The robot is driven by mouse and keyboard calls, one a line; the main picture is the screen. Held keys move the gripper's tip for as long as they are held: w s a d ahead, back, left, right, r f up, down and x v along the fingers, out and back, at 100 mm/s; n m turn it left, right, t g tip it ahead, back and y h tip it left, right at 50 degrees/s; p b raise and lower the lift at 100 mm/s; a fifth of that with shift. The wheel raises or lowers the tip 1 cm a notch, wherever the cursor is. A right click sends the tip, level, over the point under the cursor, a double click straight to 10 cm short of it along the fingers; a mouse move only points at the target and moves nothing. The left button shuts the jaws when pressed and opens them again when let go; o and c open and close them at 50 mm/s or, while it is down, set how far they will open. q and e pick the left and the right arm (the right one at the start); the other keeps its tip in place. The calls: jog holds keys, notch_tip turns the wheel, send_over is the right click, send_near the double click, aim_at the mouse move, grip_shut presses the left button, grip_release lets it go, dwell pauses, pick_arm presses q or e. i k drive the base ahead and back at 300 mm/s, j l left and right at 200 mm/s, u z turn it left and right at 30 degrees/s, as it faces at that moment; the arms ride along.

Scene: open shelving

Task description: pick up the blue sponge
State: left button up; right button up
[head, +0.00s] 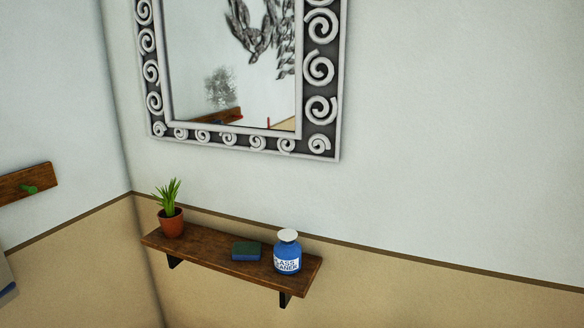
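The blue sponge (246,251) lies flat on a narrow brown wooden wall shelf (208,248), near the middle of the board. Its top looks dark green and its side blue. It sits between a potted plant on the left and a blue bottle on the right, apart from the plant and close to the bottle. Neither of my grippers shows in the head view.
The potted plant (171,221) stands at the shelf's left end. The blue glass cleaner bottle (288,253) stands toward its right end. A framed mirror (322,69) hangs above. A wooden rack (28,184) with a green peg is on the left wall.

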aim_at(250, 251)
jog(key=i+l+u, duration=0.2)
jog(key=i+l, duration=0.2)
jog(key=l, duration=0.25)
jog(key=i+l+u, duration=0.1)
jog(key=l, duration=0.2)
jog(key=i, duration=0.05)
